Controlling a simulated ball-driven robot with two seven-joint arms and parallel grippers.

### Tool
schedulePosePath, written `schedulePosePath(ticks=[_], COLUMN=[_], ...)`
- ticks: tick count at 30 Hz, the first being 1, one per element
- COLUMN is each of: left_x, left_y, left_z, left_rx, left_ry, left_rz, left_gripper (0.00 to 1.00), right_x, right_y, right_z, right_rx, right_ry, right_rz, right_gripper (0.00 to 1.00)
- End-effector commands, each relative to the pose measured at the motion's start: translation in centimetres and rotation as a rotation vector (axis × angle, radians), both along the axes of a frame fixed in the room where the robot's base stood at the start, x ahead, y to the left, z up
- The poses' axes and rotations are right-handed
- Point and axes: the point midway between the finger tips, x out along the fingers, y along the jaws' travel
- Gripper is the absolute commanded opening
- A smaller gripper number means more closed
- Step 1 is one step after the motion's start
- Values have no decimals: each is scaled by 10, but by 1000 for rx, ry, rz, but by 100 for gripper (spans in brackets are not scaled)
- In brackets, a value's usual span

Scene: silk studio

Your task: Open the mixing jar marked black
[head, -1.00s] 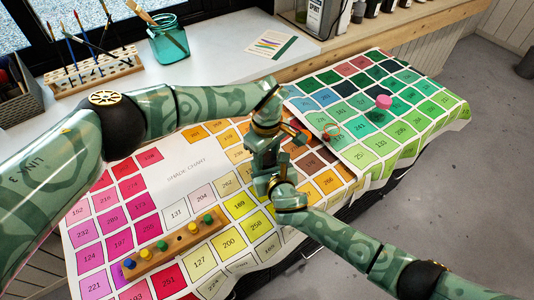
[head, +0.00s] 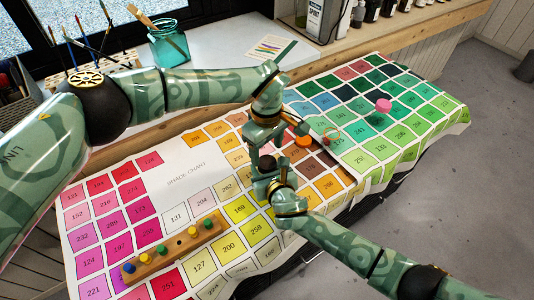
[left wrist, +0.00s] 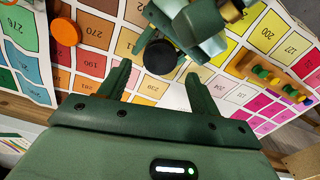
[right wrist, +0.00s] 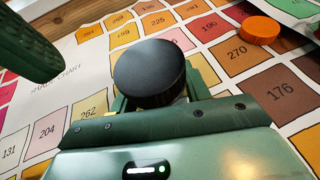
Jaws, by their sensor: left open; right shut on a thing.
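The mixing jar with the black lid (head: 267,164) is in my right gripper (head: 270,180), over the shade chart. In the right wrist view, its broad black lid (right wrist: 148,72) stands up between the right fingers and hides most of the jar body. The lid is on the jar; no gap shows. My left gripper (head: 262,138) is open just above the lid. In the left wrist view, the lid (left wrist: 160,57) lies between and just beyond the two open left fingertips, with no clear contact. Any marking on the jar is not visible.
An orange round pot (head: 303,141) and a pink one (head: 384,105) stand on the shade chart (head: 185,172). A wooden strip with coloured pegs (head: 152,263) lies at the front left. A teal glass jar (head: 170,48) stands on the sill behind. The chart's right part is largely clear.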

Motion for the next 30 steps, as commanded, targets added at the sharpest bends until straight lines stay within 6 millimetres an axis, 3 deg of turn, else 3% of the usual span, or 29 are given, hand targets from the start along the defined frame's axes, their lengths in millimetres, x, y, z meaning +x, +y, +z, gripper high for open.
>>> schedulePosePath(ticks=[7, 10, 22, 30], left_x=[-1, 0, -1, 0], left_y=[-1, 0, -1, 0], left_z=[28, 32, -30, -45], left_rx=[-3, -2, -1, 0], left_ry=[4, 2, 3, 0], left_rz=[-162, -199, -201, -201], left_gripper=[63, 63, 63, 63], right_x=[0, 0, 0, 0], right_y=[0, 0, 0, 0], right_z=[0, 0, 0, 0], right_rx=[0, 0, 0, 0], right_ry=[0, 0, 0, 0], right_rz=[0, 0, 0, 0], right_gripper=[0, 0, 0, 0])
